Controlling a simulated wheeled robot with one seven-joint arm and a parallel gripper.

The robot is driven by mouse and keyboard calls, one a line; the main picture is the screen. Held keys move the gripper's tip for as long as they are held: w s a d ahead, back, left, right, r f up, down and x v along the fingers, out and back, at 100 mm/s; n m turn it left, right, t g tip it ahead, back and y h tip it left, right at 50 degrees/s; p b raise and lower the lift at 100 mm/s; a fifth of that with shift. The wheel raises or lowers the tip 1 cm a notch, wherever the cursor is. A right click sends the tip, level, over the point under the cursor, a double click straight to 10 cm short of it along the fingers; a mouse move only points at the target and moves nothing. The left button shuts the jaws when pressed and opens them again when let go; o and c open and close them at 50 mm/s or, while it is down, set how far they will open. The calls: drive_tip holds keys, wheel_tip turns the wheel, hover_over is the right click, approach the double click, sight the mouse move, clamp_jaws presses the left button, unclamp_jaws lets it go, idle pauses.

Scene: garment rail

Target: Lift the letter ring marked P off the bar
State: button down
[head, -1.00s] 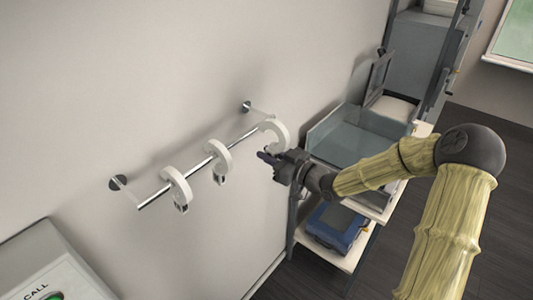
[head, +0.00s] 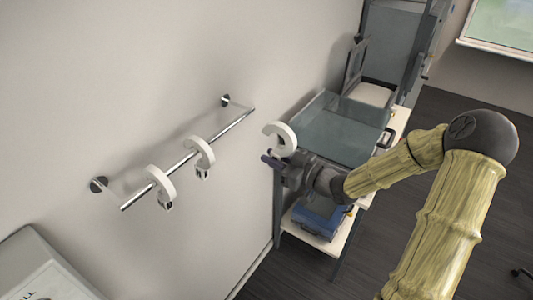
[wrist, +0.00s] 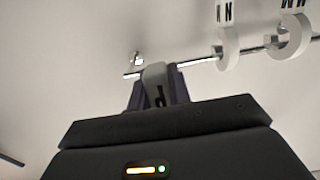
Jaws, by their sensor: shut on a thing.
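My gripper (head: 274,163) is shut on a white open hook-shaped ring (head: 281,135). The ring stands up from the jaws, clear of the bar's right end, with a gap between them. In the wrist view the held ring (wrist: 155,80) shows between the dark fingers, with a letter that looks like P on its tag. The metal bar (head: 225,131) is fixed to the wall. In the wrist view the bar (wrist: 196,61) passes behind the held ring.
Two other white rings hang on the bar, one in the middle (head: 203,150) and one near its left end (head: 161,184). In the wrist view their tags carry other letters. A shelf unit with a clear bin (head: 338,128) stands right of my gripper. A blue case (head: 318,218) lies below.

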drive_tip(key=p+v, duration=0.7)
drive_tip(key=v, duration=2.6)
idle(1.0)
drive_tip(key=shift+f, duration=0.15)
